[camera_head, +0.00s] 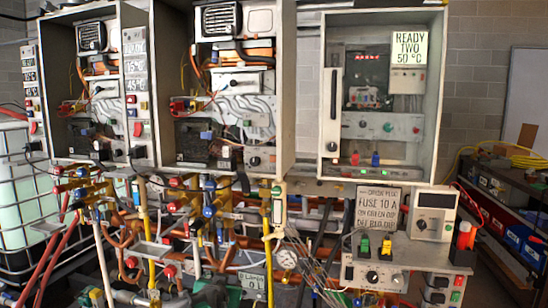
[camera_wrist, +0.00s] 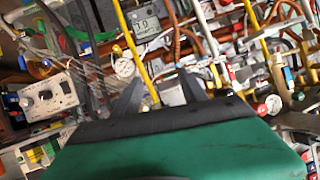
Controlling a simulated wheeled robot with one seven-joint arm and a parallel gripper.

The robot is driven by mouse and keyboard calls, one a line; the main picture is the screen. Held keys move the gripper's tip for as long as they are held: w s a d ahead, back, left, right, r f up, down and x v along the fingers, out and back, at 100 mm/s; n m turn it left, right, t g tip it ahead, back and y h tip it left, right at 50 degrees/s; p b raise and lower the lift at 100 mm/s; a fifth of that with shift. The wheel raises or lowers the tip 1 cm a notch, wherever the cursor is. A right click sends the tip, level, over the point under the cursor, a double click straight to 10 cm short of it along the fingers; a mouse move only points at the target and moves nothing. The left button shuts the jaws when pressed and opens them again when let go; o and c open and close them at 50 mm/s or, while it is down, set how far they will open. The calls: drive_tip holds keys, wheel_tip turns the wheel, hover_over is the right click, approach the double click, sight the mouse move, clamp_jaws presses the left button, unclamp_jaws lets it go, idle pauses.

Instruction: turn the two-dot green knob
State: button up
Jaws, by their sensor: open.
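A green knob (camera_head: 388,126) sits on a grey panel inside the open right cabinet (camera_head: 438,100), between two other small knobs. It is too small to tell whether it bears two dots. My gripper (camera_wrist: 160,84) is open and empty in the wrist view, its two dark fingers spread. Pipes, valves and a gauge lie beyond the fingers. The green knob on that panel cannot be made out in the wrist view, and my gripper is well apart from it.
A sign reading READY TWO 50 °C (camera_head: 409,47) hangs in the right cabinet. Below it stand a control box (camera_head: 372,272) and a fuse sign (camera_head: 377,211). Dense pipes, hoses and a round gauge (camera_head: 286,258) crowd the lower area. A shelf (camera_head: 500,235) stands at right.

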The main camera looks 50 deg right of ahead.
sight(276, 192)
drive_tip(key=s+d+r+m+h+p, duration=0.25)
drive_tip(key=d+r+p, duration=0.35)
drive_tip(key=r, duration=0.5)
drive_tip(key=s+d+r+m+h+p, duration=0.2)
drive_tip(key=d+r+h+p, duration=0.2)
drive_tip(key=d+r, duration=0.55)
drive_tip(key=shift+n+g, duration=0.25)
drive_tip(key=shift+g, duration=0.15)
drive_tip(key=x, duration=0.2)
drive_tip(key=p+x, duration=0.1)
drive_tip(key=x, duration=0.1)
drive_tip(key=w+p+x, duration=0.1)
drive_tip(key=x, duration=0.1)
drive_tip(key=shift+a+r, duration=0.25)
clamp_jaws()
